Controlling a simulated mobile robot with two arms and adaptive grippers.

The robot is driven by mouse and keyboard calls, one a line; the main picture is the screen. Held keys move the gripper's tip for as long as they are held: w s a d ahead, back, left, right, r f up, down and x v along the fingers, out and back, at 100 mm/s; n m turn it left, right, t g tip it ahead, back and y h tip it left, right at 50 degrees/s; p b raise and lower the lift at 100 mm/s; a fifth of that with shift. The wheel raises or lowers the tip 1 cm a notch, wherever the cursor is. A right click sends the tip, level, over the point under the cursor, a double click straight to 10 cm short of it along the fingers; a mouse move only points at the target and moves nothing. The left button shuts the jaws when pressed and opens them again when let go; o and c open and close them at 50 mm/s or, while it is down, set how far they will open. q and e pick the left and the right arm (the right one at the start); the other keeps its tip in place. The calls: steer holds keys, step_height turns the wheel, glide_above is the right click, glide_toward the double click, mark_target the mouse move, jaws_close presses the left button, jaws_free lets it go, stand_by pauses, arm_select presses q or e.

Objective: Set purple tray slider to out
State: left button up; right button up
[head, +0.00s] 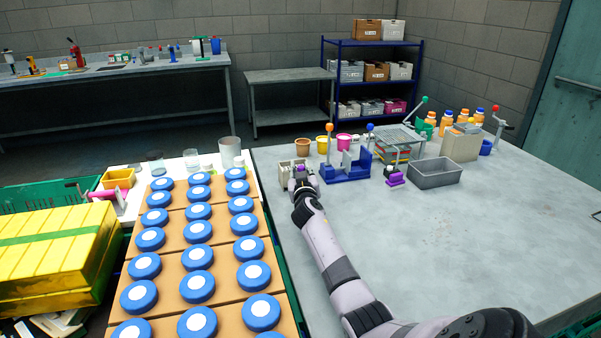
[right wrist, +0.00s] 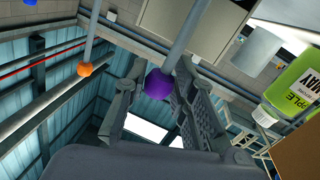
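A purple ball knob (right wrist: 158,84) on a grey rod shows in the right wrist view, between the fingers of my right gripper (right wrist: 155,100). The fingers stand apart on either side of it, with gaps visible; I cannot tell whether either touches it. In the head view my right gripper (head: 298,180) is at the small beige-grey device (head: 286,166) at the table's back left edge. The gripper hides much of this device, and the slider's position cannot be read. My left gripper is not in view.
A purple block (head: 395,180) and grey bin (head: 434,173) are farther right. Blue-lidded containers (head: 197,231) fill the left side. The table's right front is clear.

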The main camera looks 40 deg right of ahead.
steer(key=shift+o, duration=1.6)
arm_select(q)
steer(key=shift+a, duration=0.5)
arm_select(e)
step_height(320, 180, up, 10)
